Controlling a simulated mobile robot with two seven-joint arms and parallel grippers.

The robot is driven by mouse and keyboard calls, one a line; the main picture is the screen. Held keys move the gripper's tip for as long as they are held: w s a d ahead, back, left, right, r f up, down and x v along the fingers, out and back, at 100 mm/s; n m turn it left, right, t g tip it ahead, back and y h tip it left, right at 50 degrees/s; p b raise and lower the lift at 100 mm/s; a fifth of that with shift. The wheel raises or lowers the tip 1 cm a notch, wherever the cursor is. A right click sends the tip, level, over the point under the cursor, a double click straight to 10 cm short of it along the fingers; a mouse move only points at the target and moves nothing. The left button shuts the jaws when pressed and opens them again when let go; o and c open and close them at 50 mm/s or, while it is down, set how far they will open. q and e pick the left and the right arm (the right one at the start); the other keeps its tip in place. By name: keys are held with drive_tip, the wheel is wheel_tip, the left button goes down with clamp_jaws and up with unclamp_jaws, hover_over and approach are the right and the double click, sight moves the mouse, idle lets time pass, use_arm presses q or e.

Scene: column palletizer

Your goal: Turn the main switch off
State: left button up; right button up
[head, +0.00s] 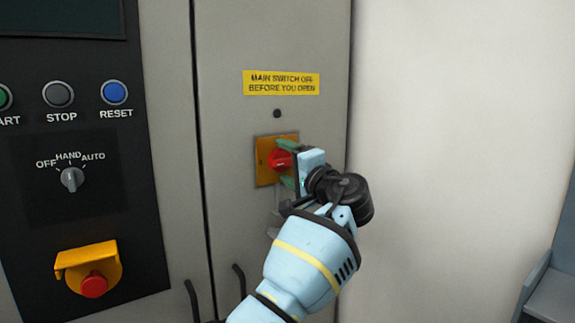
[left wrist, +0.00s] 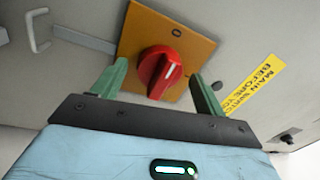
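The main switch is a red rotary knob (head: 281,160) on a yellow-orange square plate (head: 263,150), on a grey cabinet door. In the left wrist view the knob (left wrist: 154,66) shows a white pointer mark, and the plate (left wrist: 150,32) is behind it. My left gripper (head: 287,163) is at the switch. Its green fingers are open, one on either side of the knob, with visible gaps in the left wrist view (left wrist: 157,76). The gripper body hides the right part of the plate in the head view. My right gripper is not in view.
A yellow label (head: 281,83) reads "MAIN SWITCH OFF BEFORE YOU OPEN". To the left, a black panel holds a stop button (head: 58,94), a blue reset button (head: 114,92), a mode selector (head: 72,179) and a red emergency button (head: 94,285). Dark handles (head: 239,280) stick out below.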

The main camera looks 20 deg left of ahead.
use_arm(q)
drive_tip(key=v, duration=0.7)
drive_tip(key=shift+s+d+b, duration=0.25)
drive_tip(key=shift+d+b, duration=0.05)
drive_tip(key=shift+b, duration=0.1)
drive_tip(key=shift+f, duration=0.1)
drive_tip(key=shift+d, duration=0.1)
